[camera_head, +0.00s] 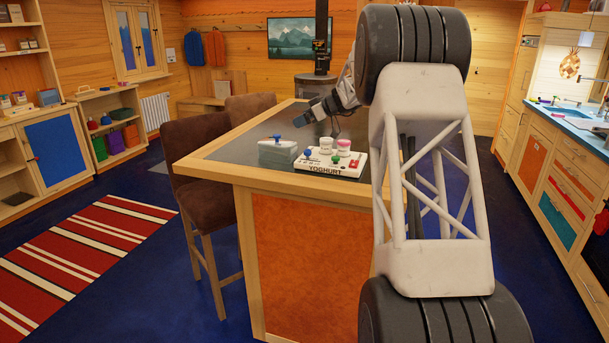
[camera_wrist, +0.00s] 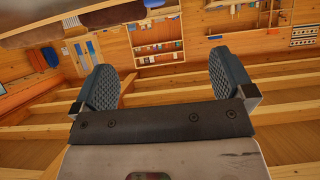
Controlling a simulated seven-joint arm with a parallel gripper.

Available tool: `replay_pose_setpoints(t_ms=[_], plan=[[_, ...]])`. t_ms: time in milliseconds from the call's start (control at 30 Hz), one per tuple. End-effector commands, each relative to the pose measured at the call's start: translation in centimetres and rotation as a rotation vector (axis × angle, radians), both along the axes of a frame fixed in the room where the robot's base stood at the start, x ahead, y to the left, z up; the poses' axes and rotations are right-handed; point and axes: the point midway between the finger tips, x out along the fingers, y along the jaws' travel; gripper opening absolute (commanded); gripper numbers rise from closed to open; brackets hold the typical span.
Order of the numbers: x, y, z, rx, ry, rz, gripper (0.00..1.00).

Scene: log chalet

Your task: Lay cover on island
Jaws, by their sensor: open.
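A grey-green box-like piece with a blue knob on top, which looks like the cover (camera_head: 277,154), stands near the island's front left corner. I cannot tell whether it is one piece or a lid on a box. My gripper (camera_head: 322,106) is above the island, behind and to the right of this piece, apart from it. In the wrist view my gripper (camera_wrist: 167,84) has its two fingers wide apart with nothing between them. The cover does not show there.
A white tray marked YOGHURT (camera_head: 333,170), holding small cups and coloured knobs, stands just right of the cover. Brown bar stools (camera_head: 205,155) line the island's left side. My arm hides the island's right part. The island top behind the cover looks clear.

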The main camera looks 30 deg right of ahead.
Motion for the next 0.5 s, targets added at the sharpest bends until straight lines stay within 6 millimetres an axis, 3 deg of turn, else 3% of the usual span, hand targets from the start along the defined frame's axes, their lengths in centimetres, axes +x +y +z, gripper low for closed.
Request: replay_pose_setpoints(t_ms=[267,500], plan=[[-0.6,0.9,0.3,0.0,0.019,0.0,1.0],[-3.6,4.8,1.6,-0.004,0.109,-0.012,1.0]])
